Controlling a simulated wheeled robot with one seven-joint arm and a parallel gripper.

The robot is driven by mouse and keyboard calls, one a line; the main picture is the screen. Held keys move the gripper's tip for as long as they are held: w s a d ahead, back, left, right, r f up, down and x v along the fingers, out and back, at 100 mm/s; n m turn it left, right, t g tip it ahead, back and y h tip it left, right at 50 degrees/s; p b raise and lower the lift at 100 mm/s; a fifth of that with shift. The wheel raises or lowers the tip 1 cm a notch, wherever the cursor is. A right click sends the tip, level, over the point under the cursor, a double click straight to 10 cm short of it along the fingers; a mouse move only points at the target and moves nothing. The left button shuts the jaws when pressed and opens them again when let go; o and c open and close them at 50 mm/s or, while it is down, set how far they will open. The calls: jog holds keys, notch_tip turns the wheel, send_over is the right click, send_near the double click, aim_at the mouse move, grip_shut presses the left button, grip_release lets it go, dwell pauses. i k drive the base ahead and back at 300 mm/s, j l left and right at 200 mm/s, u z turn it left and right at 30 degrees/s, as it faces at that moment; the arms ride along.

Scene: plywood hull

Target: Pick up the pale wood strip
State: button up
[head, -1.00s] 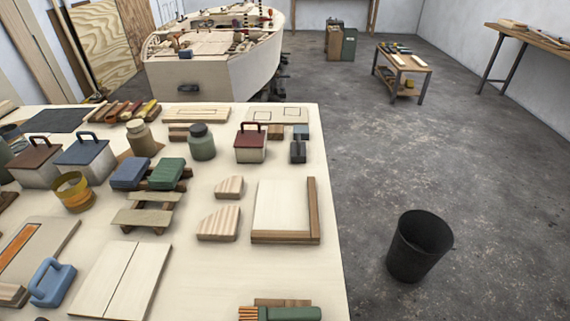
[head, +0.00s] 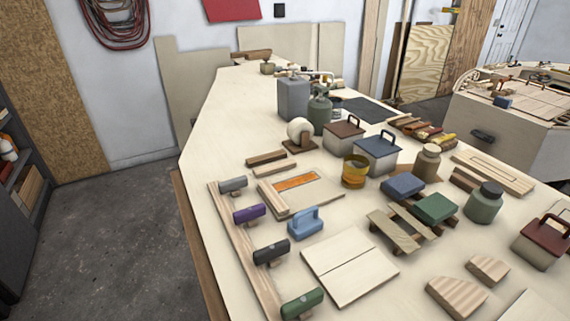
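A long pale wood strip (head: 239,249) lies along the left edge of the workbench (head: 228,135). Several block-like tools lie against or across it: a grey one (head: 233,184), a purple one (head: 249,213), a black one (head: 271,252) and a green one (head: 302,304). A short pale wood strip (head: 277,169) lies nearer the middle, beside a darker brown strip (head: 265,158). I cannot tell which pale strip the task names. My gripper is not in view.
A board with an orange inlay (head: 298,181), a blue-handled tool (head: 306,223) and a pale two-part panel (head: 350,268) lie close by. Jars, cans and boxes crowd the bench's middle and right. Grey floor (head: 110,230) is free left of the bench.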

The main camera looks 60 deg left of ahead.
aim_at(269, 169)
jog(key=u, duration=1.6)
jog(key=i+j, duration=0.2)
jog(key=j, duration=0.1)
